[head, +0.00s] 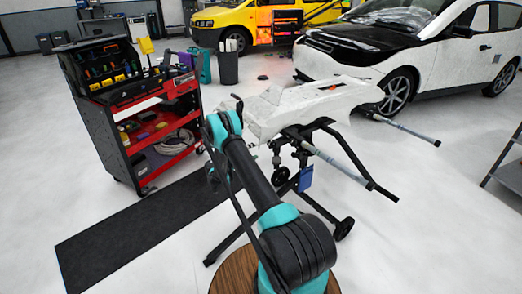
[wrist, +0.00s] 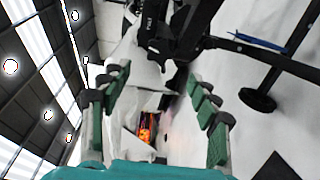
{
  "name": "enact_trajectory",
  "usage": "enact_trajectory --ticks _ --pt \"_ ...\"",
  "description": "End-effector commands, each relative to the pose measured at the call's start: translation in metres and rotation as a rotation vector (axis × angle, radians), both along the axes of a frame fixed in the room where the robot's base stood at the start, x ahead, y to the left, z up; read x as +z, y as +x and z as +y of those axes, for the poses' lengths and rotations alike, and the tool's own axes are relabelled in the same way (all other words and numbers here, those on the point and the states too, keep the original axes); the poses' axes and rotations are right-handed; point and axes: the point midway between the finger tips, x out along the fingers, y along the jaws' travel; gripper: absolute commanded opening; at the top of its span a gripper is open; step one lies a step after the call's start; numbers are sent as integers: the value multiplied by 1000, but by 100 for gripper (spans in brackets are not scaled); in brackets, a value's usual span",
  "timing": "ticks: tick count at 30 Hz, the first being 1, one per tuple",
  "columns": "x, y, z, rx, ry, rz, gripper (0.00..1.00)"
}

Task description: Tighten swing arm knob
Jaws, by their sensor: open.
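The black work stand (head: 331,147) carries a white vehicle panel (head: 300,105) and has long arms with grey-tipped ends. A round dark part (head: 281,174), possibly a knob, shows below the panel. In the wrist view, black stand parts (wrist: 172,32) lie just beyond my gripper (wrist: 157,80). My gripper is open, with green-padded fingers on both sides and nothing seen between them but the background. I cannot tell for certain which part is the swing arm knob. In the head view, my own arm largely hides my gripper.
A red and black tool cart (head: 130,120) stands left of the stand, beside a dark floor mat (head: 125,235). A white car (head: 420,55) and a yellow van (head: 225,22) are behind. A blue tag (head: 306,178) hangs on the stand. Floor to the right is mostly clear.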

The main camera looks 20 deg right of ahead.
Motion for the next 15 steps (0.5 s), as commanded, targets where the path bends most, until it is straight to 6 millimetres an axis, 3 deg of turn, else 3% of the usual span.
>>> enact_trajectory --ticks 6,15 --pt "0 -6 19 0 0 0 61" --pt "0 -7 21 0 0 0 61"
